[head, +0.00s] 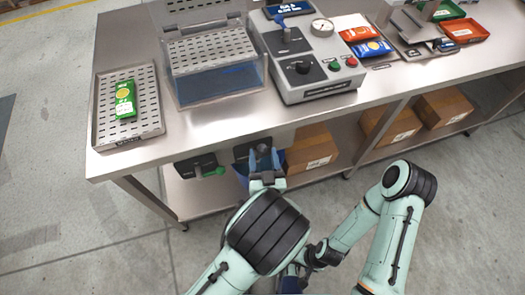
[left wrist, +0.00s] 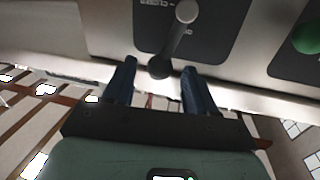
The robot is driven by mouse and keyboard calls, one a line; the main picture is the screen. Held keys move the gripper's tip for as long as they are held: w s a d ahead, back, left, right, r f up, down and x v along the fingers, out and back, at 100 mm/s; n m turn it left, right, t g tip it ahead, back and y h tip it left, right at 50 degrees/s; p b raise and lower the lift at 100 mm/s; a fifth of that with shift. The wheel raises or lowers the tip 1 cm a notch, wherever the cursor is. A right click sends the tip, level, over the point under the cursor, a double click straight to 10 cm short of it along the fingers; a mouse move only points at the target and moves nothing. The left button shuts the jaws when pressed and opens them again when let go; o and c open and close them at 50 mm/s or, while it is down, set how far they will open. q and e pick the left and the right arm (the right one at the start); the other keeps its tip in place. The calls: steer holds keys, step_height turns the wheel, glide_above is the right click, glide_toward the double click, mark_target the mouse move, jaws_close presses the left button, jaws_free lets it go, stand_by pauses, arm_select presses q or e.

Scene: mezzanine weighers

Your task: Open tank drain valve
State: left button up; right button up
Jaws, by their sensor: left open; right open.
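The drain valve is a lever on a dark panel (head: 241,152) under the bench's front edge. In the left wrist view the valve lever (left wrist: 178,38) runs from a grey pivot down to a black knob (left wrist: 159,67), and "CLOSED" is printed left of the pivot. My left gripper (head: 264,158) is open in front of this panel, its blue fingers on either side of the knob with visible gaps. The clear tank (head: 220,85) with bluish liquid stands on the bench above. My right gripper (head: 290,281) is low in the head view, partly hidden behind my left arm.
A second dark panel with a green knob (head: 213,171) is left of the valve panel; the green knob also shows in the wrist view (left wrist: 307,37). Cardboard boxes (head: 311,148) sit on the lower shelf. A perforated tray (head: 149,118) and a control box (head: 313,72) stand on the bench.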

arm_select(q)
steer(key=shift+w+a, duration=0.1)
steer(key=shift+w, duration=0.8)
jaws_close()
steer(key=shift+a+f+n+b, duration=0.1)
steer(key=shift+a+n+b, duration=0.15)
steer(key=shift+n+b, duration=0.25)
steer(key=shift+s+a+n+b, duration=0.2)
steer(key=shift+a+n+b, duration=0.1)
steer(key=shift+n+b, duration=0.65)
steer(key=shift+s+a+n+t+b, duration=0.15)
steer(key=shift+a+n+t+b, duration=0.1)
steer(key=shift+a+t+b, duration=0.15)
arm_select(e)
steer(key=shift+t, duration=0.4)
steer(key=w+f, duration=0.1)
steer(key=w+a+f, duration=0.1)
steer(key=f, duration=0.1)
steer(key=shift+f, duration=0.2)
arm_select(q)
jaws_free()
steer(key=shift+r, duration=0.2)
